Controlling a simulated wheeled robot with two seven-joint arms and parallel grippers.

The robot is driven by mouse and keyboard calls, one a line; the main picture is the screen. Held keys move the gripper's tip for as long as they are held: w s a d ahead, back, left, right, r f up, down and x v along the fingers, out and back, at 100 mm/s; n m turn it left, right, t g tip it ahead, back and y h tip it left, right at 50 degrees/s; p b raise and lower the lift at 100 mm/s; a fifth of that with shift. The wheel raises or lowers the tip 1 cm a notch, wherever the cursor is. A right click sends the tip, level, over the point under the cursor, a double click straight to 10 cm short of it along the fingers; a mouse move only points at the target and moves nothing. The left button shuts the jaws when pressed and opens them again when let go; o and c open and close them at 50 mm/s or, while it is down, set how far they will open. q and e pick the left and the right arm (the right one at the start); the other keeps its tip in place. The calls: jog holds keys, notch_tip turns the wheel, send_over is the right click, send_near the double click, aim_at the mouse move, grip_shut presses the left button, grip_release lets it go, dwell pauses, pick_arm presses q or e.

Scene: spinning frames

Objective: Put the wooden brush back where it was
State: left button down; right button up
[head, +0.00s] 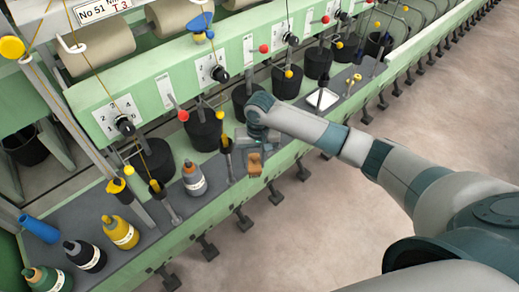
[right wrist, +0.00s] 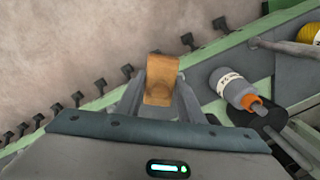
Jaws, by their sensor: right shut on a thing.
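The wooden brush (head: 255,163) is a small tan-brown block. My right gripper (head: 254,152) is shut on it at the front edge of the green spinning frame. In the right wrist view the brush (right wrist: 161,80) sits between the two fingers of my right gripper (right wrist: 160,98), with its far end sticking out past them. Its lower part is hidden by the gripper. I cannot tell whether the brush touches the ledge below. My left gripper is not in view.
The grey ledge (head: 160,215) carries a grey bottle with an orange cap (head: 194,179), a yellow bottle (head: 120,232), dark bottles and a blue tube (head: 39,229). A white tray (head: 322,99) lies farther along. Black cans (head: 205,130) line the frame. The floor (head: 330,220) is clear.

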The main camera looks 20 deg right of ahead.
aim_at(251, 166)
jog(key=r, duration=0.1)
jog(key=a+r+b, duration=0.1)
jog(key=s+r+b, duration=0.1)
jog(key=shift+a+r, duration=0.15)
jog(key=shift+r, duration=0.15)
jog(key=s+d+r+n+b, duration=0.1)
jog(key=s+r+n+b, duration=0.1)
jog(key=s+r+b, duration=0.6)
jog(key=s+r, duration=0.1)
jog(key=s, duration=0.4)
jog(key=shift+d+n, duration=0.2)
jog(key=shift+n, duration=0.2)
jog(key=shift+r, duration=0.15)
